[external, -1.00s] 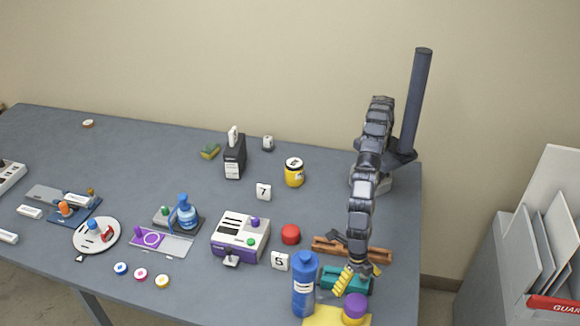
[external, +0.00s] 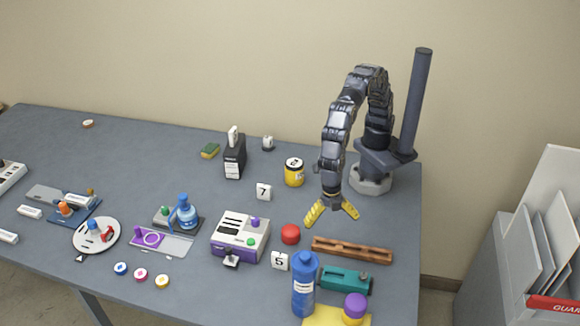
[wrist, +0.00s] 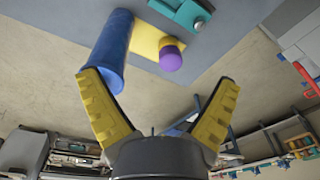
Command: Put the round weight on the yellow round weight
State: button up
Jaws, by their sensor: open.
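My gripper (external: 332,208) is open and empty, with its yellow fingers spread above the table. It is just right of and above a red round object (external: 290,234) in the external view. A yellow round object with a pale top and dark marking (external: 294,172) stands upright farther back. I cannot tell for certain which are the weights. The wrist view shows my open gripper (wrist: 158,82) with nothing between its fingers.
A blue bottle (external: 304,285), a teal device (external: 345,279), a purple knob (external: 354,306) on a yellow base and a brown rail (external: 352,250) crowd the front right. A white and purple machine (external: 240,238) stands left of the red object. The back left is mostly clear.

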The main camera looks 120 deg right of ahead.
jog(key=s+d+r+m, duration=0.4)
jog(key=s+d, duration=0.2)
jog(key=d, duration=0.4)
jog(key=s+d+r+m, duration=0.3)
jog(key=s+d, duration=0.2)
jog(key=d, duration=0.5)
jog(key=s+d+m, duration=0.3)
jog(key=s+d, duration=0.2)
jog(key=s, duration=0.4)
jog(key=s+d+f+m+g+h, duration=0.1)
jog(key=s+d+m, duration=0.3)
jog(key=s, duration=0.4)
jog(key=shift+s+d, duration=0.4)
jog(key=shift+d, duration=0.05)
